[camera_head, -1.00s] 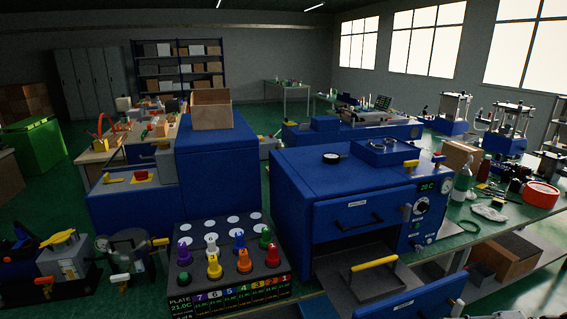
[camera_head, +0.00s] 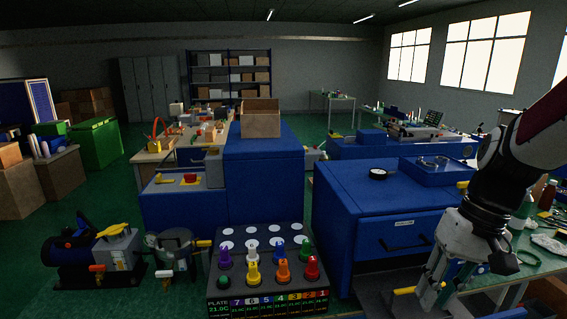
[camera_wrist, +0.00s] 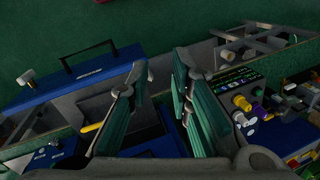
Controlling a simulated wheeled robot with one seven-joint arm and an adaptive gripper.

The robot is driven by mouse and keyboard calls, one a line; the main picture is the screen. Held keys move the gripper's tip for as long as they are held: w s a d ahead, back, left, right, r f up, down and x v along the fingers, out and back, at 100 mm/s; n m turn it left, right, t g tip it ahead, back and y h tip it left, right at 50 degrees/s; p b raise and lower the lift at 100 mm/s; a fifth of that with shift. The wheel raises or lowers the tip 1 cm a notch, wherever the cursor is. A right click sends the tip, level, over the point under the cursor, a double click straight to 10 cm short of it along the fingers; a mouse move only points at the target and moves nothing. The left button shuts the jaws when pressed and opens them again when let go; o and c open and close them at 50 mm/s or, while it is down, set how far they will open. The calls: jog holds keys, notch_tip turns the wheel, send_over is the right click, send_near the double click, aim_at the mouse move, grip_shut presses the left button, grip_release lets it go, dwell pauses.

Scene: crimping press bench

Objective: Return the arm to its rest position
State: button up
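My gripper (camera_head: 440,290) hangs at the lower right of the head view, fingers downward, in front of the blue oven-like box (camera_head: 378,208). In the wrist view my gripper (camera_wrist: 160,66) has its two teal fingers spread apart with nothing between them. The arm comes in from the right edge and hides the right part of the blue box's front. A yellow handle (camera_head: 404,291) shows just left of the fingers, and the wrist view shows it (camera_wrist: 91,127) beside the left finger. I cannot tell whether they touch.
A plate rack (camera_head: 268,304) with several coloured knobs stands left of the blue box. A tall blue cabinet (camera_head: 262,165) with an open carton (camera_head: 261,122) is behind it. A pump (camera_head: 92,250) stands at the left. A cluttered green bench (camera_head: 530,268) lies at the right. Green floor (camera_head: 115,205) is clear at left.

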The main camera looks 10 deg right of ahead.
jog(key=s+a+r+n+t+h, duration=0.2)
jog(key=s+a+r+t, duration=0.3)
jog(key=a, duration=0.5)
jog(key=shift+s+r+n+t+h, duration=0.35)
jog(key=shift+s+r, duration=0.75)
jog(key=shift+r, duration=0.5)
